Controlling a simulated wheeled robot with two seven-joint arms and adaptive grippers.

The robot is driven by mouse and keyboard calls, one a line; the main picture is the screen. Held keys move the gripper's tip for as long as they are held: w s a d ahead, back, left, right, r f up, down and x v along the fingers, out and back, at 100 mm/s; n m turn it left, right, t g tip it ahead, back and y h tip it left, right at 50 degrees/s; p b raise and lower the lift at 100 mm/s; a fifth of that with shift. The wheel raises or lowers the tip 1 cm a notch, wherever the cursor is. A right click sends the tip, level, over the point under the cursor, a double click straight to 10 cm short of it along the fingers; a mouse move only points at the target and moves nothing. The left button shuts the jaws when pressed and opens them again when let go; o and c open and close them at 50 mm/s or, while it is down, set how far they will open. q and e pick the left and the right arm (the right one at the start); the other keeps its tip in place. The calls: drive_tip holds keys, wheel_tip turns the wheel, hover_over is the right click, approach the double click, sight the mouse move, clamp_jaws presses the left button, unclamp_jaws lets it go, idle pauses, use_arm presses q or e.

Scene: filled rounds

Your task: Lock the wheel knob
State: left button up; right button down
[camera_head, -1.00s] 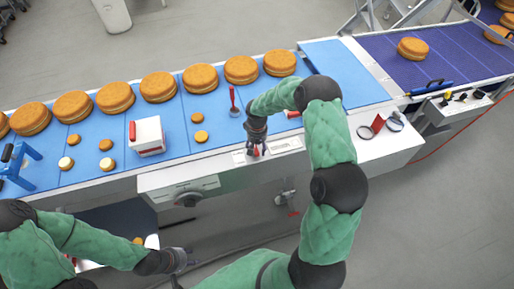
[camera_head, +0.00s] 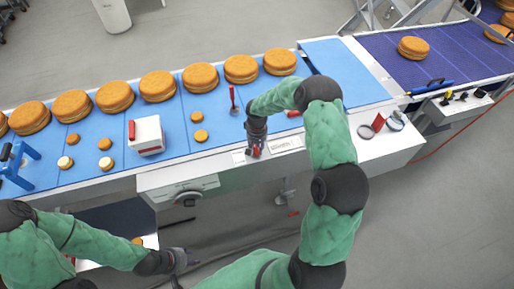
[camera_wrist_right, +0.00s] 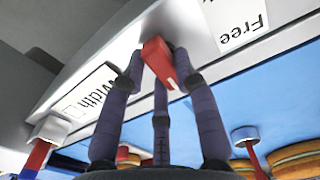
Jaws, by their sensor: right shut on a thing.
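A red lever-shaped knob (camera_wrist_right: 158,60) stands out from the white machine face, between a label reading "Width" (camera_wrist_right: 85,100) and one reading "Free" (camera_wrist_right: 240,22). My right gripper (camera_wrist_right: 160,85) has its dark fingers around it and is shut on it. In the head view the right gripper (camera_head: 256,150) is at the conveyor's near edge, largely covering the red knob. A dark handle with a round plate (camera_head: 188,199) sits on the front panel; I cannot tell whether it is a wheel. My left gripper (camera_head: 184,261) hangs low in front of the machine, holding nothing visible; its fingers are too small to read.
The blue conveyor (camera_head: 215,140) carries a row of large round cakes (camera_head: 158,87), small rounds and a white block (camera_head: 146,135). A red-handled tool (camera_head: 233,100) stands beyond my right gripper. Rings and a red piece (camera_head: 378,122) lie at right.

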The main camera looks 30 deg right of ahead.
drive_tip(key=m+b, duration=0.3)
drive_tip(key=m, duration=0.1)
drive_tip(key=shift+f+b, duration=0.15)
drive_tip(key=shift+b, duration=0.2)
drive_tip(key=m+b, duration=0.3)
drive_tip(key=m, duration=0.1)
drive_tip(key=shift+s+a, duration=0.15)
drive_tip(key=m+b, duration=0.2)
drive_tip(key=m, duration=0.3)
drive_tip(key=shift+a+b, duration=0.1)
drive_tip(key=shift+b, duration=0.2)
drive_tip(key=shift+a+m+b, duration=0.1)
drive_tip(key=shift+m+b, duration=0.7)
drive_tip(key=shift+m, duration=1.3)
drive_tip(key=shift+r, duration=0.2)
drive_tip(key=c, duration=0.9)
unclamp_jaws()
drive_tip(key=shift+c, duration=0.2)
